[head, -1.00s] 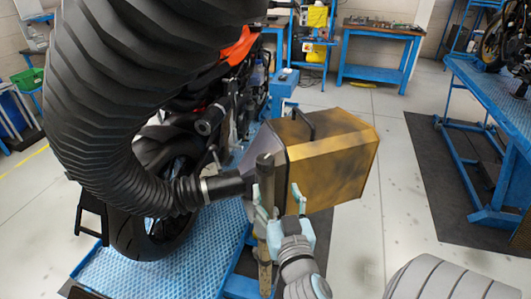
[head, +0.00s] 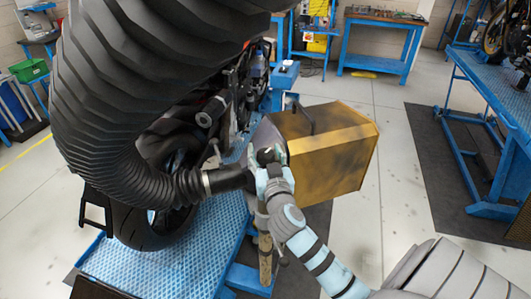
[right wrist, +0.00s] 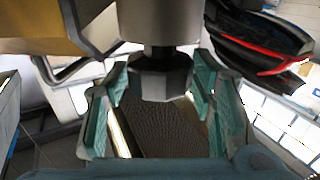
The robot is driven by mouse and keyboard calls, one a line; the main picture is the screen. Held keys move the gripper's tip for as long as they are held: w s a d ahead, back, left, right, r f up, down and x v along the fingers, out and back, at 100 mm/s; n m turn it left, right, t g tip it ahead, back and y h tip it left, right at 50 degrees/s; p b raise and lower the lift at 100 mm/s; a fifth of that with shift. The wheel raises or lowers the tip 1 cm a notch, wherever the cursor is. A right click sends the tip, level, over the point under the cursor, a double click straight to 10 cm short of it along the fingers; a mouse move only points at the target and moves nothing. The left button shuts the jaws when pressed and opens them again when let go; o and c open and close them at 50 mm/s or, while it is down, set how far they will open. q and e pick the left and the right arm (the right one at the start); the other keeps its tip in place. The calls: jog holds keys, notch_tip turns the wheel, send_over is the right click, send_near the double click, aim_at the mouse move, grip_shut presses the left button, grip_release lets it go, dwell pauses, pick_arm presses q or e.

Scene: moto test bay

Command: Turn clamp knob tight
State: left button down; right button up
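The clamp knob (right wrist: 160,76) is dark and faceted, on a short stem below a grey metal part in the right wrist view. My right gripper (right wrist: 160,98) has its teal fingers spread on both sides of the knob, with gaps showing left and right. In the head view my right gripper (head: 268,168) is at the upper end of the upright post, beside the end of the black hose (head: 130,110) and the golden box (head: 335,155). The gripper mostly hides the knob there. My left gripper is not in view.
The ribbed hose fills the upper left of the head view. A motorcycle stands behind it, its tire (head: 150,228) on a blue lift platform (head: 165,265). A blue workbench (head: 380,40) stands at the back.

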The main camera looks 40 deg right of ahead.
jog(key=c, duration=0.7)
jog(key=shift+f+m+g+h+b, duration=0.2)
jog(key=shift+m+g+h+b, duration=0.35)
jog(key=shift+h+b, duration=0.4)
jog(key=m+g+h+b, duration=0.2)
jog(key=m+g+b, duration=0.1)
jog(key=g+b, duration=0.2)
jog(key=m+g+h+b, duration=0.3)
jog(key=m+g+b, duration=0.1)
jog(key=b, duration=0.3)
jog(key=m+g+h+b, duration=0.3)
jog(key=m+g+b, duration=0.1)
jog(key=g+b, duration=0.2)
jog(key=shift+m+b, duration=0.25)
jog(key=shift+b, duration=0.25)
jog(key=shift+m+g+b, duration=0.55)
jog(key=shift+m+g, duration=0.15)
jog(key=shift+g, duration=0.35)
jog(key=shift+r+m+g+y+b, duration=0.15)
jog(key=shift+m+g+y+b, duration=0.3)
jog(key=shift+m+g, duration=0.95)
jog(key=shift+g, duration=0.6)
